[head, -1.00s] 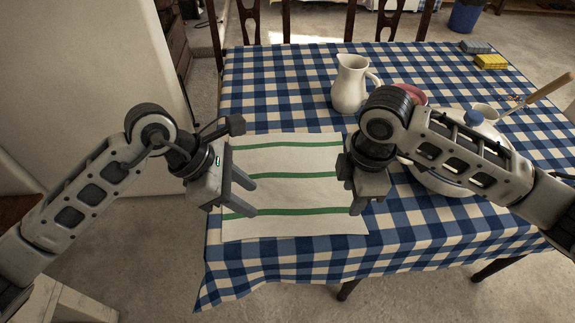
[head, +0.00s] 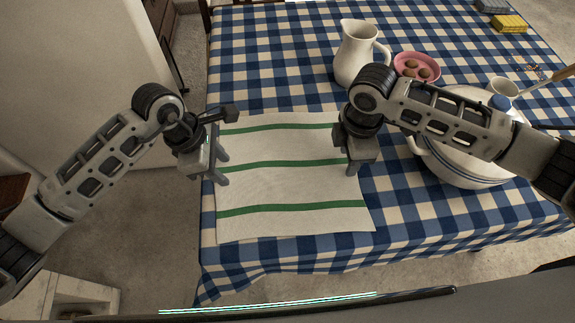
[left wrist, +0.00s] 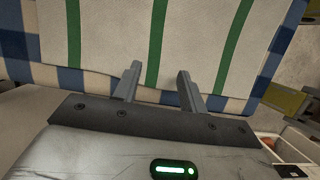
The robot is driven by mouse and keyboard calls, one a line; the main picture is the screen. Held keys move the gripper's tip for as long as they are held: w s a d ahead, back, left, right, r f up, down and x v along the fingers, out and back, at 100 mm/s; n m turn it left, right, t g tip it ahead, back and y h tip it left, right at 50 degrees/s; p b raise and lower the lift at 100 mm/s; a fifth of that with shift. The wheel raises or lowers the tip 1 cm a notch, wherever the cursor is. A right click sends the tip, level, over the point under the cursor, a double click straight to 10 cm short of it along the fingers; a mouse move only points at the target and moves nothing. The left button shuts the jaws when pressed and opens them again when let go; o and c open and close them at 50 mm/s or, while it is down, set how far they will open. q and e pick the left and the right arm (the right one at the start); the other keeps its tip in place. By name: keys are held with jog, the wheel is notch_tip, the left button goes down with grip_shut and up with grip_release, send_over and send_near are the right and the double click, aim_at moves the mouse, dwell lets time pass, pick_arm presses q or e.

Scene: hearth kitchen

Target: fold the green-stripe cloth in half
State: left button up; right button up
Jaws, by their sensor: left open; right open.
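The green-stripe cloth (head: 285,188) lies flat and spread out on the checked tablecloth near the table's front left corner. It is white with three green stripes, and it also shows in the left wrist view (left wrist: 115,40). My left gripper (head: 222,168) is open and empty at the cloth's left edge, close to the middle stripe. In the left wrist view its two fingers (left wrist: 156,82) are apart, with the cloth edge just beyond them. My right gripper (head: 352,165) is open over the cloth's right edge near the middle stripe. Its fingers partly hide that edge.
A white pitcher (head: 357,55), a pink bowl (head: 430,60) with brown pieces and a large lidded pot (head: 455,165) stand right of and behind the cloth. Yellow (head: 509,23) and grey (head: 492,6) blocks lie far right. The checked tablecloth (head: 270,70) is clear behind the cloth.

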pick_arm(q)
jog(key=shift+f, duration=0.15)
pick_arm(e)
jog(key=shift+f, duration=0.15)
pick_arm(q)
jog(key=shift+f+b, duration=0.2)
jog(key=shift+b, duration=0.1)
pick_arm(e)
jog(key=shift+f, duration=0.2)
pick_arm(q)
jog(key=shift+r, duration=0.1)
jog(key=shift+c, duration=1.2)
pick_arm(e)
jog(key=shift+r, duration=0.1)
jog(key=shift+c, duration=1.2)
pick_arm(q)
grip_shut()
pick_arm(e)
grip_shut()
